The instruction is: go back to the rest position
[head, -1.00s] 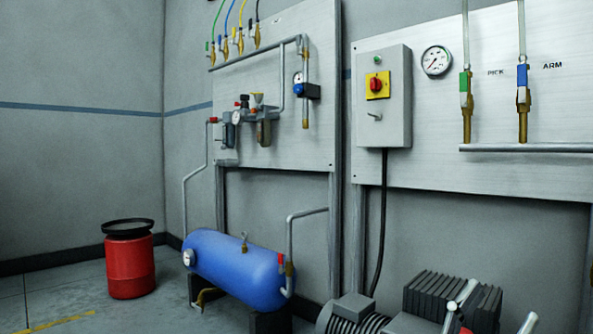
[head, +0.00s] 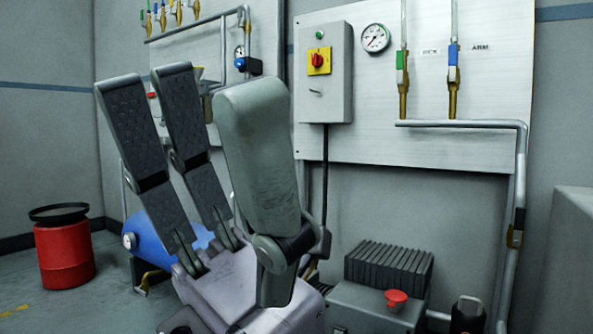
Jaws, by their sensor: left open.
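My left gripper (head: 196,88) stands large in the front of the head view, left of the middle. Its three thick grey fingers point up and are spread apart, with nothing between them. Its pale palm is at the bottom. It hides most of the blue tank (head: 148,238) and part of the left wall panel (head: 196,50). I see no contact between the fingers and the panel. My right gripper is not in view.
A grey switch box (head: 323,105) with a red and yellow switch and a gauge (head: 375,38) are on the right panel (head: 370,140). A compressor (head: 388,265) with a red cap stands below. A red bin (head: 65,252) is on the floor at left.

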